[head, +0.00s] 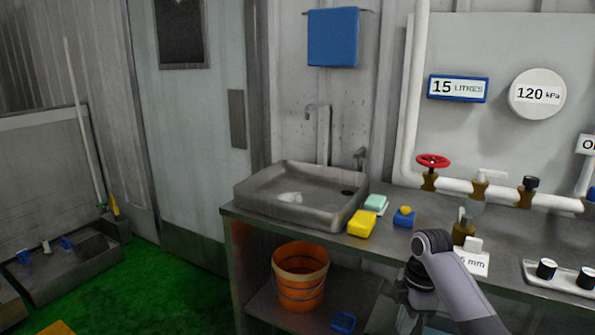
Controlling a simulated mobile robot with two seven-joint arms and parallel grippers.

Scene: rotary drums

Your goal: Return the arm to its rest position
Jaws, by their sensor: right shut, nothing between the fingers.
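My right arm (462,285) comes in from the lower right, and its bent grey joint stands in front of the counter. My right gripper (408,318) hangs below the dark wrist near the bottom edge, in front of the counter's front side. It looks shut and holds nothing; its tips are small and partly cut off by the frame. My left arm and gripper are not in the picture.
Pipes with a red valve wheel (432,160) run behind. An orange bucket (300,285) stands below.

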